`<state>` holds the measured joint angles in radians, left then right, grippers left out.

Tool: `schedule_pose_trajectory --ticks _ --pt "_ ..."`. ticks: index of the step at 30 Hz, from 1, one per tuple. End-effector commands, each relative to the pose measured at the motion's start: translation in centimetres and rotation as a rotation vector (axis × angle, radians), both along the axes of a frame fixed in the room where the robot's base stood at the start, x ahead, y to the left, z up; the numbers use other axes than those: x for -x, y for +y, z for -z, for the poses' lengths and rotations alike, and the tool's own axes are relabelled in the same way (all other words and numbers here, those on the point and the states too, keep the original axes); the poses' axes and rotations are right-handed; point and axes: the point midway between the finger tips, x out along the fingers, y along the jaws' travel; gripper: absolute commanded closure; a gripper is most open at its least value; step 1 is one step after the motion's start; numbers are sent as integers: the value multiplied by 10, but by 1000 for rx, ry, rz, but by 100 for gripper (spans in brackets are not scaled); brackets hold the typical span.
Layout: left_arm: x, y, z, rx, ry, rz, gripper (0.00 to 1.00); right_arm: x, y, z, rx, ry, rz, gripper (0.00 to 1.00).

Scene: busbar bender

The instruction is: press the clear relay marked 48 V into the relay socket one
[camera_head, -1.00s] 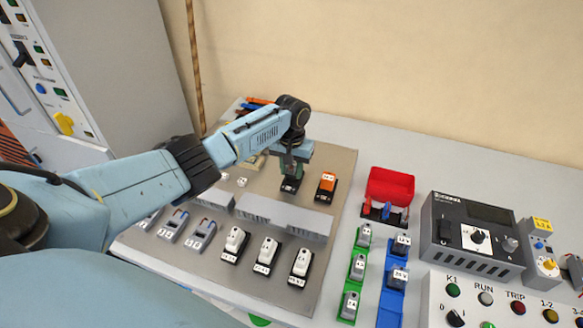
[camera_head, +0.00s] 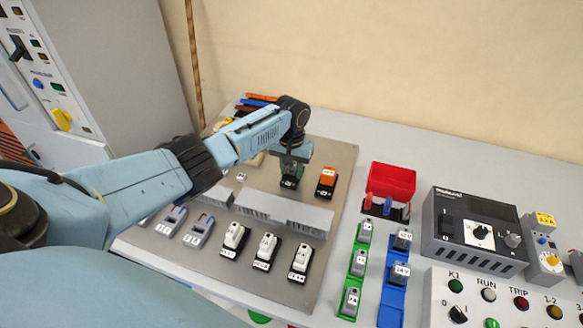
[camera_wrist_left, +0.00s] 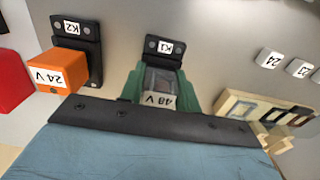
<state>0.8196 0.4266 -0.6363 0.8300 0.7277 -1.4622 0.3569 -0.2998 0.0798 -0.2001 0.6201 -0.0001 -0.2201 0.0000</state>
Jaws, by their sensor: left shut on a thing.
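The clear relay marked 48 V (camera_wrist_left: 161,82) is between the green fingertips of my left gripper (camera_wrist_left: 158,92), which is shut on it. It is at the black relay socket one, marked K1 (camera_wrist_left: 164,48), in the left wrist view. The relay covers the socket's near part, so I cannot tell how deep it sits. In the head view my left gripper (camera_head: 292,166) points down over the black socket (camera_head: 289,183) on the grey panel. My right gripper is not in view.
An orange 24 V relay (camera_wrist_left: 58,72) sits in the adjacent socket K2 (camera_wrist_left: 78,35); it also shows in the head view (camera_head: 327,180). Grey ducts (camera_head: 285,212) and white-topped devices (camera_head: 267,246) lie nearer. A red bin (camera_head: 392,181) stands to the right.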

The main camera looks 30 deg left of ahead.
Motion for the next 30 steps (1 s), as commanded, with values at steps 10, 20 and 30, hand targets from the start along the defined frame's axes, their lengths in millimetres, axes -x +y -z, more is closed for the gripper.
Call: schedule_pose_trajectory --ticks 10,20,30 --pt "0 -1 5 2 1 1 43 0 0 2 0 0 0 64" --pt "1 -3 5 3 1 3 42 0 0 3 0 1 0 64" --pt "-1 -1 -19 1 -2 3 42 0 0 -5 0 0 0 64"
